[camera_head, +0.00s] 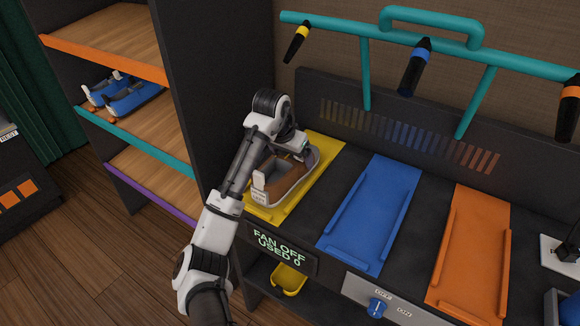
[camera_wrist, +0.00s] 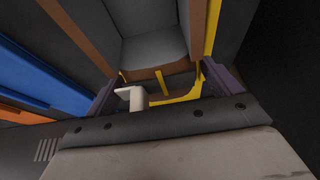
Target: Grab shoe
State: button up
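In the wrist view, my gripper's (camera_wrist: 162,82) two dark purple fingers stand wide apart. A brown-edged grey hollow, a pale tab and yellow strips show ahead of and between them. I see no clear contact. A pair of blue and white shoes (camera_head: 125,97) sits on the left shelf.
Blue (camera_head: 372,208) and orange (camera_head: 472,245) panels lie to the right. A teal rail (camera_head: 365,75) with dark nozzles spans above the bench. A dark shelf wall (camera_head: 215,85) stands close left of my arm.

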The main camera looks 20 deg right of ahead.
jog(key=c, duration=0.7)
jog(key=shift+c, duration=0.4)
jog(key=shift+r, duration=0.1)
